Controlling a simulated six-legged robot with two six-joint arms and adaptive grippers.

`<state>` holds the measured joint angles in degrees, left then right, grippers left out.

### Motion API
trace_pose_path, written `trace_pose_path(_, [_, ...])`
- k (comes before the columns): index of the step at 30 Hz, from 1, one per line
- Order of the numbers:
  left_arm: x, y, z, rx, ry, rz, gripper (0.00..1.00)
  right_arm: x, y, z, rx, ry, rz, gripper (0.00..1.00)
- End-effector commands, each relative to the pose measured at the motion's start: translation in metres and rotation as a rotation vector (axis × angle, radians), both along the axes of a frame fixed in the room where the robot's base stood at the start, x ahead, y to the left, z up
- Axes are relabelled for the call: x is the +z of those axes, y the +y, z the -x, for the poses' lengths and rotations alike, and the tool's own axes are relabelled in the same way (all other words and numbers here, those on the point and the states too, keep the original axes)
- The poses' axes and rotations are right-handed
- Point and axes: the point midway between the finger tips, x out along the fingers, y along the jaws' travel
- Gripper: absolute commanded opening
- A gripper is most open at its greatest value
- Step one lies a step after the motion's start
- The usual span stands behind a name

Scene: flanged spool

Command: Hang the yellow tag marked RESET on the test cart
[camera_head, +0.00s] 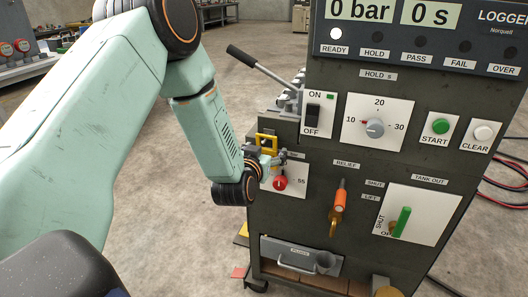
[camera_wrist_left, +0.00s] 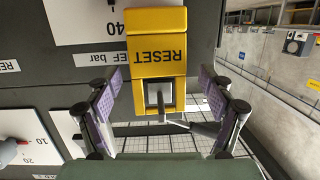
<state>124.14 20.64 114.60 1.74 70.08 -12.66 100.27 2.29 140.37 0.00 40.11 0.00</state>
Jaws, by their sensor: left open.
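The yellow tag (camera_wrist_left: 157,56) marked RESET shows upside down in the left wrist view, against the dark face of the test cart (camera_wrist_left: 85,80). Its square opening has a grey metal piece in or behind it; I cannot tell whether this passes through. In the head view the tag (camera_head: 267,142) is at the cart's left front edge. My left gripper (camera_wrist_left: 164,112) is open, its purple-padded fingers on either side of the tag, with gaps between. In the head view the left gripper (camera_head: 272,160) is small and partly hidden by its wrist. My right gripper is not in view.
A black-handled lever (camera_head: 262,69) sticks out from the cart's upper left. A red knob (camera_head: 280,183) is just below the left gripper. An orange-handled relief valve (camera_head: 339,202) and a green lever (camera_head: 401,221) are further right.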

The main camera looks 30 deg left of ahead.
Motion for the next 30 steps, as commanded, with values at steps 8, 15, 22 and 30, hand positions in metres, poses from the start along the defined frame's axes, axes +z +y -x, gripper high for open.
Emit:
trace_pose_path(8, [0.005,-0.007,0.024,0.0,0.001,0.002,0.81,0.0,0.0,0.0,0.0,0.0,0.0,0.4])
trace_pose_path(15, [0.015,-0.02,0.066,0.0,0.001,0.002,0.81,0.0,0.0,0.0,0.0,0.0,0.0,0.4])
trace_pose_path(22, [0.022,-0.03,0.099,0.0,0.001,0.0,0.81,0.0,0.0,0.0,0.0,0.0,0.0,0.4])
trace_pose_path(30, [0.026,-0.033,0.112,0.0,0.0,0.0,0.81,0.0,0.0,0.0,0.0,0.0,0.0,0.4])
